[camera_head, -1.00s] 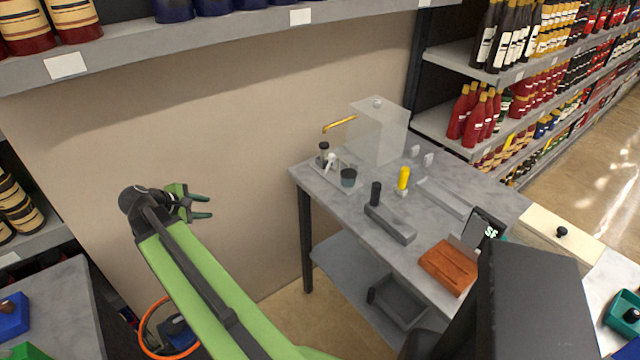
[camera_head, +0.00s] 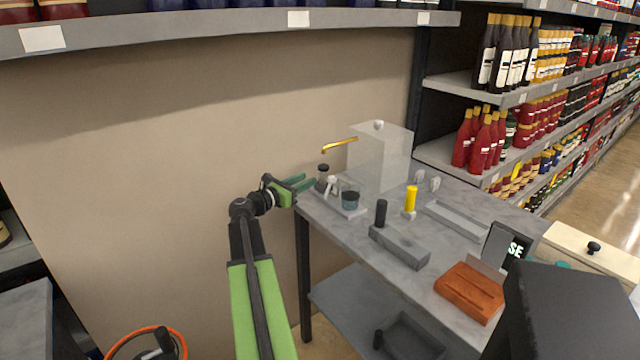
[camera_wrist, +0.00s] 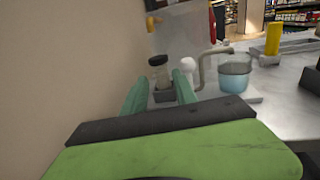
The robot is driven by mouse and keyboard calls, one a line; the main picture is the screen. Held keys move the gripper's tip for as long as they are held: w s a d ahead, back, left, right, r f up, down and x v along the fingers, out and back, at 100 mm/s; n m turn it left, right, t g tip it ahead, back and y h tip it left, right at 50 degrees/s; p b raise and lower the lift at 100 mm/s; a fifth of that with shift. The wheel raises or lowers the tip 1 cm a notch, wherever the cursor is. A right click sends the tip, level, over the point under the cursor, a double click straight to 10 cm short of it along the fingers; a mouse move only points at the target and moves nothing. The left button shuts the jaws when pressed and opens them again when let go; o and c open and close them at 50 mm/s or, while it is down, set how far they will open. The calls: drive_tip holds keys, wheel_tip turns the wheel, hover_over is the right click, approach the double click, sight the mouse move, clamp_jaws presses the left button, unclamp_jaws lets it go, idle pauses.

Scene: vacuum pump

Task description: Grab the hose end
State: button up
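My gripper (camera_head: 304,184) reaches the left end of the grey table, its teal fingers apart and empty. The jar (camera_head: 322,176) stands on a small tray beside a white knob with a bent grey tube (camera_wrist: 203,66) and a blue-green cup (camera_wrist: 234,77). A yellow-gold bent tube (camera_head: 340,146) sticks out left from a clear box (camera_head: 380,155). An orange loop (camera_head: 143,330) shows at lower left. I cannot tell which part is the hose end.
A beige wall (camera_head: 150,150) lies behind my arm. A shelf overhangs at the top.

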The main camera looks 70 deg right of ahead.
sight(320, 173)
drive_tip(key=x, duration=0.9)
drive_tip(key=shift+w+d+f, duration=0.1)
drive_tip(key=shift+d+f, duration=0.1)
drive_tip(key=shift+d, duration=0.05)
drive_tip(key=shift+a, duration=0.1)
clamp_jaws()
